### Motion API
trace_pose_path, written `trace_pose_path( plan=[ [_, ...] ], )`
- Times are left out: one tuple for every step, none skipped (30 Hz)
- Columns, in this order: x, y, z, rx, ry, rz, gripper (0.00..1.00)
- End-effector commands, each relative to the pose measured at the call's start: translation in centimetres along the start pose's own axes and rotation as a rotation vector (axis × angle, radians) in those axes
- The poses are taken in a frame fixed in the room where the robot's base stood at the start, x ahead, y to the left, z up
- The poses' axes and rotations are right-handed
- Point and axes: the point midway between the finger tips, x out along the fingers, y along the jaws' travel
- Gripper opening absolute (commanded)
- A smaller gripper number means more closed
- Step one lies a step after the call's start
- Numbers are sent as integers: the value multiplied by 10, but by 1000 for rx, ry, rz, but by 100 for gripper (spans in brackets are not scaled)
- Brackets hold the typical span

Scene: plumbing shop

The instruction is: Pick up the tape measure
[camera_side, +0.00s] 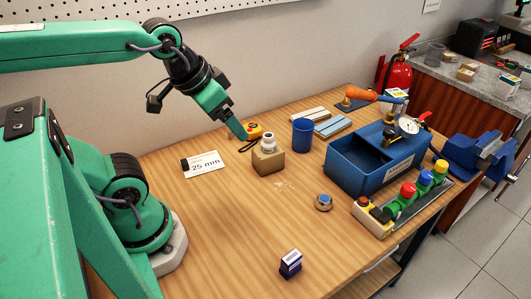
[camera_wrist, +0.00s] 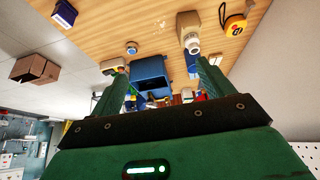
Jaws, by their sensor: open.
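In the wrist view the tape measure (camera_wrist: 235,25) shows at the upper right, outside the span of the fingers. My gripper (camera_side: 241,134) points down and to the right, and its fingertips appear just left of the tape measure and overlap its edge in the side view. I cannot tell whether they touch it. In the wrist view my gripper (camera_wrist: 163,75) has its two green fingers apart, with nothing held between them.
A "25 mm" card (camera_side: 204,164) lies left. A blue tank (camera_side: 346,178) fills the right side. The bench's front middle is mostly clear.

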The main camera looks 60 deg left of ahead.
Motion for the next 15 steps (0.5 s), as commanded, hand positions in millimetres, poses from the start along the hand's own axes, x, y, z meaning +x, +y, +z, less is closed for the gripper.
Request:
trace_pose_path(
  plan=[
    [0,0,-1,0,-1,-1,80],
    [0,-1,-1,0,-2,-1,80],
    [0,-1,-3,0,-5,-3,80],
    [1,-2,-4,0,-7,-4,80],
    [1,-3,-5,0,-10,-6,80],
    [2,-4,-8,1,-16,-8,80],
    [3,-5,-10,1,-21,-10,80],
    [4,-6,-12,2,-26,-12,80],
    [5,-8,-16,4,-33,-15,80],
    [7,-10,-19,5,-41,-18,80],
    [8,-12,-22,5,-48,-21,80],
    [10,-15,-27,7,-58,-25,80],
    [12,-18,-30,9,-67,-28,80],
    [14,-20,-34,10,-75,-31,80],
    [17,-24,-39,11,-87,-35,80]
  ],
)
